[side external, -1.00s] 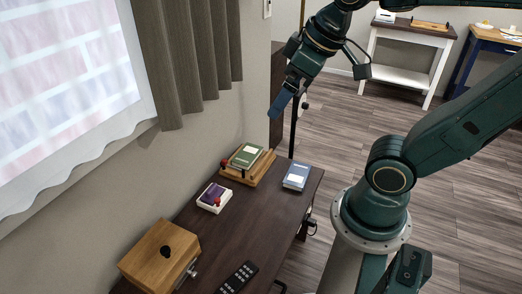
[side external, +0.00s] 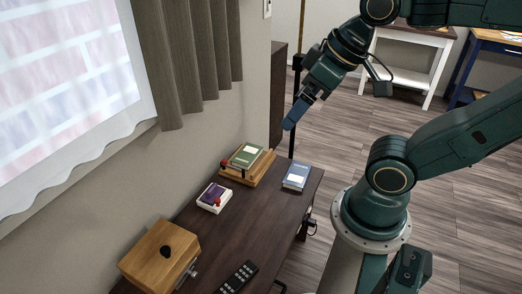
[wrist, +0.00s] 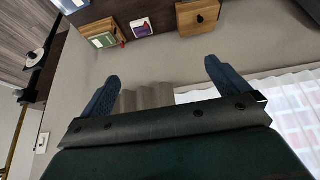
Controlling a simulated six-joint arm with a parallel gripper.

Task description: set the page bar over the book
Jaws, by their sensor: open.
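A green book (side external: 246,156) with a pale label lies on a tilted wooden stand (side external: 262,172) at the far end of the dark cabinet top; the book (wrist: 103,41) also shows in the wrist view. A dark bar with a red knob (side external: 224,163) sits at the stand's left side; it looks like the page bar, but its exact position is too small to tell. A blue book (side external: 296,177) lies flat to the right of the stand. My gripper (side external: 291,121) is in the air above and beyond the cabinet top. Its fingers (wrist: 163,86) are apart with nothing between them.
A white tray (side external: 222,207) holds a purple item with a red knob. A wooden box (side external: 139,264) with a black knob and a black remote (side external: 237,278) are nearer. The wall and curtain (side external: 190,60) border the left side. The cabinet top's middle is clear.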

